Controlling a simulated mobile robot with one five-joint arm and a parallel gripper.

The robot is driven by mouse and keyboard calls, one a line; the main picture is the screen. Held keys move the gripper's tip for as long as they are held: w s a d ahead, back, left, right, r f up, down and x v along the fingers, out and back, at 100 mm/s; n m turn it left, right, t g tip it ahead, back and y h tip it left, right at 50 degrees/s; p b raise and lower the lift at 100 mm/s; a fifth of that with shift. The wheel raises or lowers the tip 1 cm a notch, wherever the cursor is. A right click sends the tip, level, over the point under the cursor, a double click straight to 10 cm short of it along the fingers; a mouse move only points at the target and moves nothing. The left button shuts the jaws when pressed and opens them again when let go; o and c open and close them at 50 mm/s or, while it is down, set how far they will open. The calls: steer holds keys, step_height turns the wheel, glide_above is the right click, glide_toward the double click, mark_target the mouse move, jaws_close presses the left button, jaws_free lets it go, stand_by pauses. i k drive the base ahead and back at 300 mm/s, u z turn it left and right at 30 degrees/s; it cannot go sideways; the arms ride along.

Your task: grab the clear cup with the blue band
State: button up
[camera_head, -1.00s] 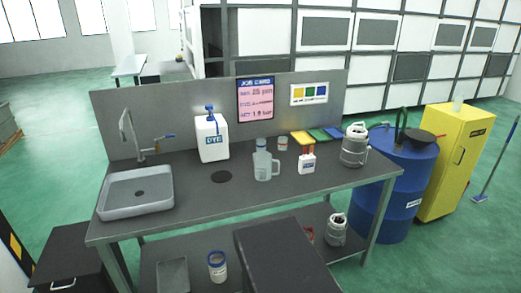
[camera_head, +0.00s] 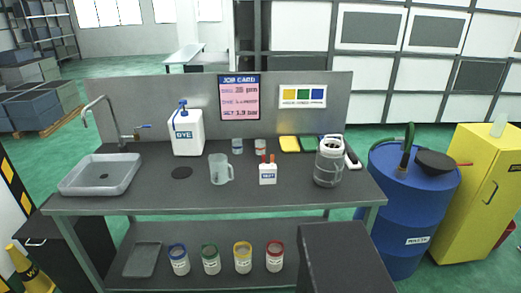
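A small clear cup with a blue band (camera_head: 237,146) stands upright on the dark workbench top (camera_head: 140,205), near the back panel. It is left of a similar small cup with a reddish band (camera_head: 260,146). A clear measuring jug (camera_head: 219,170) with a handle stands in front and a little left of it, apart from it in the picture. My gripper is not in view.
A white dye canister (camera_head: 187,132) stands left of the cups; a small white bottle with red tops (camera_head: 268,173) is in front. A grey metal can (camera_head: 328,162) and coloured cloths (camera_head: 290,144) are right. A sink (camera_head: 100,175) is left, a blue drum (camera_head: 410,215) right.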

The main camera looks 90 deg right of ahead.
mark_target(237, 145)
steer(key=u, duration=0.15)
steer(key=k, duration=0.65)
steer(key=z, duration=1.4)
steer(key=i, duration=0.9)
